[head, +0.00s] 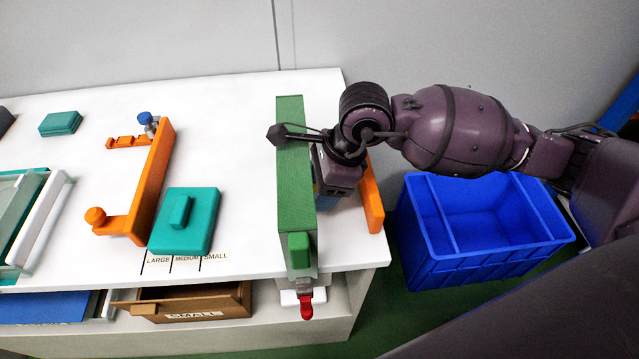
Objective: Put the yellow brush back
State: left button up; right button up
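I cannot make out a yellow brush clearly. My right gripper (334,180) is over the right end of the white table, between a tall green block (294,160) and an orange bar (370,199). Its fingertips are hidden by the wrist and the green block, so I cannot see whether it is open or holds anything. My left gripper is out of view.
An orange rail (153,180) and a teal block with a handle (185,222) are on the white table (225,140). A drawer labelled SMALL (195,303) is partly open below. A blue crate (482,225) stands on the floor at right. The table's back middle is clear.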

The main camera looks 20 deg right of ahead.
jog(key=shift+f, duration=0.1)
jog(key=v, duration=0.4)
jog(key=shift+w+r+p, duration=0.25)
jog(key=shift+r+p, duration=0.1)
jog(key=p+v, duration=0.1)
jog(key=v, duration=0.5)
jog(key=shift+w+d+r, duration=0.15)
jog(key=shift+w+d, duration=0.05)
